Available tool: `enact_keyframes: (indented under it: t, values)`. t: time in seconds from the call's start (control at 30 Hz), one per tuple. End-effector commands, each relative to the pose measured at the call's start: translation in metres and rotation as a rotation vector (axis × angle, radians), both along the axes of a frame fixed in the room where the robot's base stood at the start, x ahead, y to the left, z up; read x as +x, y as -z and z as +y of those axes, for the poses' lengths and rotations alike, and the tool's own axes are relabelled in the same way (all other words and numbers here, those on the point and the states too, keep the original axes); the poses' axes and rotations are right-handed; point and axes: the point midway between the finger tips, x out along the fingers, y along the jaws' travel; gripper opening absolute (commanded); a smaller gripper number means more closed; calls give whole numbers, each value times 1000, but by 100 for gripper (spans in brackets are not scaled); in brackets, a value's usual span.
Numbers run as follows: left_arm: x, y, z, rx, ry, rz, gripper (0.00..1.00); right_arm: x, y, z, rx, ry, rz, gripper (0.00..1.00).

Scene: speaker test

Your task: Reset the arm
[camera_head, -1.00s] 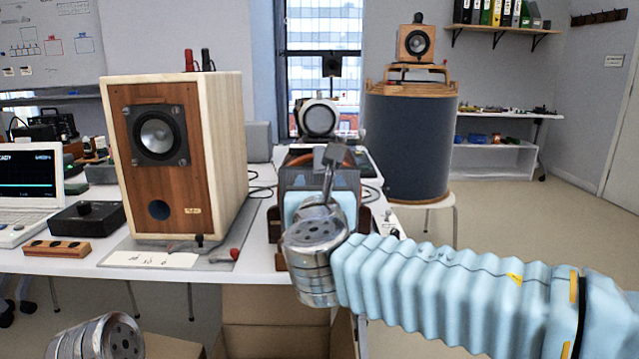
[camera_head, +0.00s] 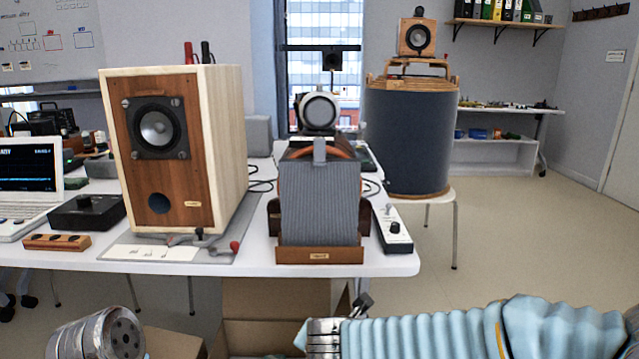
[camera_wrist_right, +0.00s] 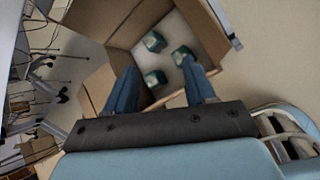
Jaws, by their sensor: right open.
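My right arm (camera_head: 450,330) lies low along the bottom of the head view, in front of and below the table edge. In the right wrist view my right gripper (camera_wrist_right: 163,80) is open and empty, its two blue fingers spread apart. It points down over an open cardboard box (camera_wrist_right: 90,55). Three small green and white items (camera_wrist_right: 154,41) lie on the box floor, apart from the fingers. The metal wrist of my left arm (camera_head: 98,337) shows at the bottom left of the head view; its gripper jaws are not visible.
A wooden speaker (camera_head: 178,90) stands on a grey mat (camera_head: 140,246) on the white table (camera_head: 395,265). A grey ribbed block (camera_head: 320,205) sits in a wooden holder to its right. A laptop (camera_head: 25,185) is at the left. The floor at the right is clear.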

Motion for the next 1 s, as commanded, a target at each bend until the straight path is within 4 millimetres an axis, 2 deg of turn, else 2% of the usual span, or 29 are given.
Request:
enact_keyframes:
  t: [0.03, 0.1, 0.17, 0.2, 0.27, 0.3, 0.4, 0.5, 0.6, 0.7, 1.0]
  values:
    - [0, -1, 0, 0, 1, 0, 43, -8, 47, -9, 88, 98, 144, 54]
    - [0, -2, -1, -1, 1, 0, 43, -26, 106, -17, 246, 283, 346, 54]
    - [0, -3, -1, -1, 1, 0, 43, -47, 155, -25, 398, 502, 525, 54]
    - [0, -4, -1, -2, 3, 1, 43, -64, 187, -30, 508, 686, 642, 54]
    - [-1, -5, -2, -2, 3, 1, 43, -88, 230, -40, 681, 1025, 798, 54]
    - [-1, -6, -2, -2, 4, 1, 43, -104, 256, -47, 792, 1282, 875, 54]
    - [-1, -8, -3, -3, 4, 2, 43, -134, 306, -71, 1003, 1890, 929, 54]
    - [-1, -9, -3, -4, 5, 2, 43, -155, 336, -94, 1113, 2304, 855, 54]
    - [-1, -9, -3, -4, 6, 3, 43, -166, 350, -108, 1158, 2511, 778, 54]
    - [-1, -9, -3, -4, 6, 3, 43, -170, 355, -113, 1173, 2579, 744, 54]
    - [-1, -9, -3, -4, 6, 3, 43, -169, 355, -113, 1175, 2575, 744, 54]
